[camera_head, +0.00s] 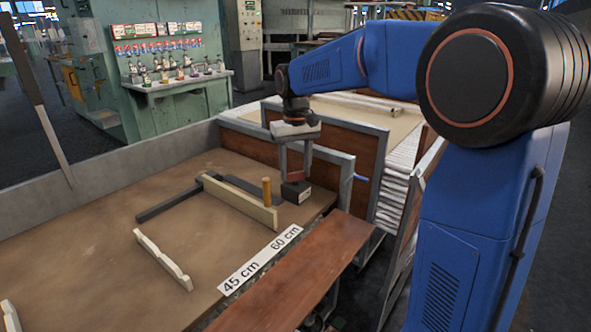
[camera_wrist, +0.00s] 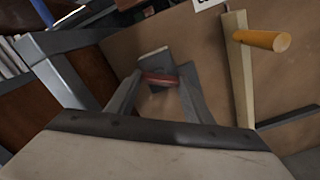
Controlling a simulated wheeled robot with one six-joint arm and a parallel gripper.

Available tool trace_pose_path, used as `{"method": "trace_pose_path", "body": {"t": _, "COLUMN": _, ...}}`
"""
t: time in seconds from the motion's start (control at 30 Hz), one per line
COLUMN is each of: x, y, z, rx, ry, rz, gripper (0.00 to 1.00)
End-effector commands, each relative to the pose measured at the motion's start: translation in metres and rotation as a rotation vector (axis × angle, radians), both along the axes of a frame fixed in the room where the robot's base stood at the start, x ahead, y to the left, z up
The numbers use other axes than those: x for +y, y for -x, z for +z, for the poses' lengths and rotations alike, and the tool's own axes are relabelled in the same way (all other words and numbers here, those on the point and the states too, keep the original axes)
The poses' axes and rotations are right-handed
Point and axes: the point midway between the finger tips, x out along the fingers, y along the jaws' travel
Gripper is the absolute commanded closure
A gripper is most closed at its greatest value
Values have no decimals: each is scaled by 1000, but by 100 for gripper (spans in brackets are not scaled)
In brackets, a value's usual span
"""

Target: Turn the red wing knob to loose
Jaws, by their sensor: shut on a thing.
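The red wing knob (camera_head: 297,177) sits on top of a small dark block (camera_head: 296,194) with a white label, at the far right corner of the bench. In the wrist view the red knob (camera_wrist: 158,79) lies crosswise between my two fingertips. My gripper (camera_head: 296,172) points down over the block and is shut on the knob. It also shows in the wrist view (camera_wrist: 157,86). The fingers hide part of the knob, and the label's text is too small to read.
A pale wooden fence (camera_head: 238,203) with an orange-brown peg (camera_head: 267,191) stands just left of the block, beside dark grey bars. A white strip reading 45 cm and 60 cm (camera_head: 258,260) lies along the front edge. A grey-framed brown panel (camera_head: 330,150) stands close behind the gripper.

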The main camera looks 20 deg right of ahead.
Motion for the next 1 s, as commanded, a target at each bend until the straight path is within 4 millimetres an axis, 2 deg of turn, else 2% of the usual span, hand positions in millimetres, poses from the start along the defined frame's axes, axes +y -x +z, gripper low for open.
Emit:
{"method": "trace_pose_path", "body": {"t": 0.5, "x": 0, "y": 0, "z": 0, "rx": -1, "ry": 0, "rz": 414, "gripper": 76}}
{"method": "trace_pose_path", "body": {"t": 1.0, "x": 0, "y": 0, "z": 1, "rx": -1, "ry": 0, "rz": 551, "gripper": 76}}
